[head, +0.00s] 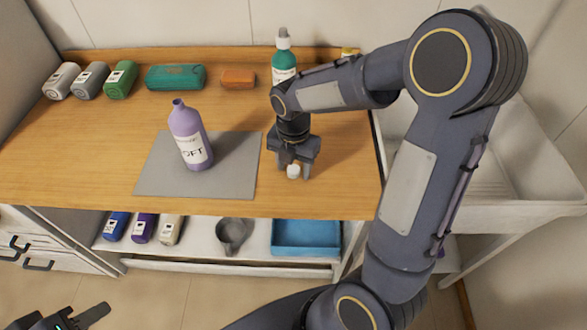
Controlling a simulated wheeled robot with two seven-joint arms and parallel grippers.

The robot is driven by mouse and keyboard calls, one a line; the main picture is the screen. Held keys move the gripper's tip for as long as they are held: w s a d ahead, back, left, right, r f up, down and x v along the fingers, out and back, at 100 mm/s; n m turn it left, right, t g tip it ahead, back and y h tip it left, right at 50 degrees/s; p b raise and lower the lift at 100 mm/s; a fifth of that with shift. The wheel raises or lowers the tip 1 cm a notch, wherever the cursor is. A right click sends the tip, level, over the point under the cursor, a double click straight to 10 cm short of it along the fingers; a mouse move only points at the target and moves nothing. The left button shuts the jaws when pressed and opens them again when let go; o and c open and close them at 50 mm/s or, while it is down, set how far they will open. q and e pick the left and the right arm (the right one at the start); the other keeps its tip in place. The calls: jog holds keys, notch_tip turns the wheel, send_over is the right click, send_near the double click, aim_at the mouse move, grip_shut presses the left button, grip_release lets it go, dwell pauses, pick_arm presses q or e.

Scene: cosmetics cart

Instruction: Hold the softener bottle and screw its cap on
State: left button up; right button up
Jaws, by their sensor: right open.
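The purple softener bottle (188,135) stands upright on a grey mat (235,160), its neck uncovered at the top. A small white cap (293,172) is right of the mat, on the wooden table. My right gripper (294,167) points down over the cap with its fingers open around or just above it; I cannot tell whether they touch it. My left gripper (75,318) is at the bottom left corner, well away from the bottle, partly cut off by the frame edge, so its opening is unclear.
Several bottles lie at the back left, near a green pouch (175,77) and an orange box (238,78). A green pump bottle (284,60) stands behind my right arm. The lower shelf holds bottles, a grey cup (232,235) and a blue tray (303,238). The table left of the mat is clear.

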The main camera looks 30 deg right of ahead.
aim_at(295, 170)
jog(key=shift+c, duration=0.2)
jog(key=c, duration=1)
jog(key=shift+o, duration=0.2)
jog(key=shift+r, duration=0.6)
jog(key=r, duration=0.2)
jog(key=shift+s+d+r, duration=0.1)
jog(key=shift+s+r, duration=0.1)
jog(key=shift+r, duration=0.1)
jog(key=s+d+r, duration=0.1)
jog(key=s+r, duration=0.3)
jog(key=s, duration=0.2)
jog(key=s+d+r+b, duration=0.1)
jog(key=s+r, duration=0.4)
jog(key=s, duration=0.2)
jog(key=shift+s, duration=0.25)
jog(key=shift+r, duration=0.1)
